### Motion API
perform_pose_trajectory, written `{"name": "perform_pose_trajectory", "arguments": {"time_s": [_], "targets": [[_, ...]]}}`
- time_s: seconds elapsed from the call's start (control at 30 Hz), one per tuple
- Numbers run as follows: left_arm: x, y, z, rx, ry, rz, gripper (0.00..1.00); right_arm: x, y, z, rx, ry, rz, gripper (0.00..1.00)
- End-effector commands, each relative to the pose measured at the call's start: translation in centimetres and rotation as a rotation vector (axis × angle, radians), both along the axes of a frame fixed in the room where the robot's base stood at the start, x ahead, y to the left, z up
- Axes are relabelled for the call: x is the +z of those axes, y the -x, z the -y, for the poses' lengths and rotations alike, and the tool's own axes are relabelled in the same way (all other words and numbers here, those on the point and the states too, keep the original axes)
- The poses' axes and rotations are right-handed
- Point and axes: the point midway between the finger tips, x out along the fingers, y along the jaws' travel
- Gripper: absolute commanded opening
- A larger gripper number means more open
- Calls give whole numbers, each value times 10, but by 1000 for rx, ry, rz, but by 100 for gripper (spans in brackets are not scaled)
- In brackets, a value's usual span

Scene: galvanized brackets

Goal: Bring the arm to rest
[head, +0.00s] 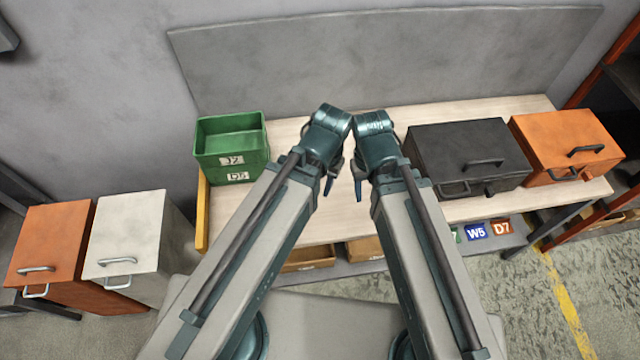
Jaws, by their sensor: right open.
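My two arms reach forward over the pale workbench (480,112), their wrists close together near its middle. My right gripper (359,184) points down over the bench and is open, with nothing seen in it. My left gripper (329,184) also points down, just left of the right one. Its jaws are mostly hidden behind its own wrist, so I cannot tell whether it is open or shut. No galvanized bracket shows in this view.
Stacked green bins (231,160) stand at the bench's left end. A black drawer box (465,150) and an orange one (560,140) stand at its right. White (125,240) and orange (50,245) cabinets stand left of the bench. A grey panel (390,60) backs it.

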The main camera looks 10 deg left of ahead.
Motion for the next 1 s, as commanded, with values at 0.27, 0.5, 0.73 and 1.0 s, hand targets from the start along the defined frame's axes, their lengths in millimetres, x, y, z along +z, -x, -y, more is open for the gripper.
{"name": "perform_pose_trajectory", "arguments": {"time_s": [0.27, 0.5, 0.73, 1.0], "targets": [[0, 2, 2, -29, 4, -4, 39, 0, 0, 0, 0, 0, 0, 50], [-21, 2, 2, -27, 3, -4, 39, -21, 0, 0, 0, 0, 0, 50], [-44, 2, 2, -25, 3, -4, 39, -44, 0, 0, -1, 0, 0, 50], [-41, 2, 2, -25, 3, -4, 39, -41, 0, 0, -1, 0, 0, 50]]}}
